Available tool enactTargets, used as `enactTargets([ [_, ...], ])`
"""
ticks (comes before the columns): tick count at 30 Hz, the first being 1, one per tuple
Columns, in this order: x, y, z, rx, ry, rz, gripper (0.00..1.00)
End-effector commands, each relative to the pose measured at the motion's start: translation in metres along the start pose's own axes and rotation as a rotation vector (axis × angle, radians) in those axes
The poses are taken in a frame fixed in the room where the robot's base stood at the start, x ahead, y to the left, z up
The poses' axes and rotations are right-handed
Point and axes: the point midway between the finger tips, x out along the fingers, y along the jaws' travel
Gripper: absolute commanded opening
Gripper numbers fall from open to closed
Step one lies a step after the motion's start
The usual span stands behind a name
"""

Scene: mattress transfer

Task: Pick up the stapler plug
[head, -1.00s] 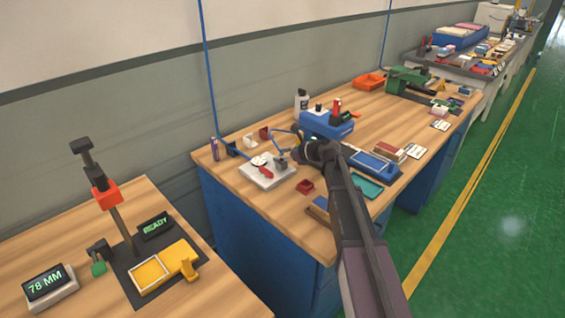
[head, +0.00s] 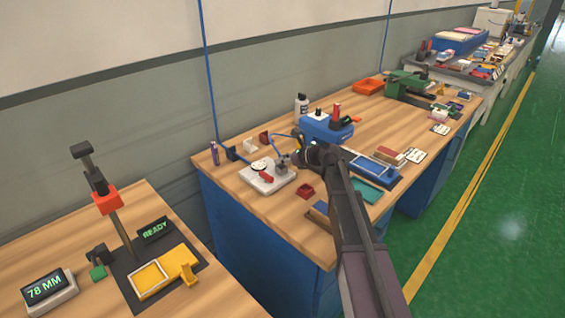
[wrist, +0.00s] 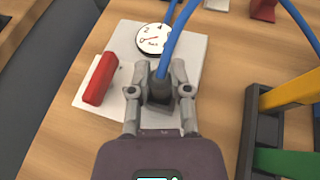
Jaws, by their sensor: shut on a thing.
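The stapler plug (wrist: 158,88) is a dark grey block with a blue hose rising from its top. In the wrist view it sits between the fingers of my gripper (wrist: 159,98), which are shut on it. It is over the white plate (wrist: 195,50) with the round dial gauge (wrist: 153,39) and red lever (wrist: 101,79). I cannot tell whether the plug touches the plate. In the head view my gripper (head: 300,157) is at the right edge of the white plate (head: 255,183), and my arm hides part of the area.
A blue stapler machine (head: 322,128) stands just behind and right of my gripper. A teal mat (head: 363,190) and blue tray (head: 372,168) lie to the right. A blue hose (head: 207,80) hangs at the back.

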Motion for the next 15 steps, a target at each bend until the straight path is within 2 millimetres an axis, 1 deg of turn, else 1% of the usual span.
enactTargets([
  [8,-0.003,0.000,0.007,0.000,0.000,0.000,0.00],
  [15,-0.009,0.000,0.022,0.000,0.000,0.000,0.00],
])
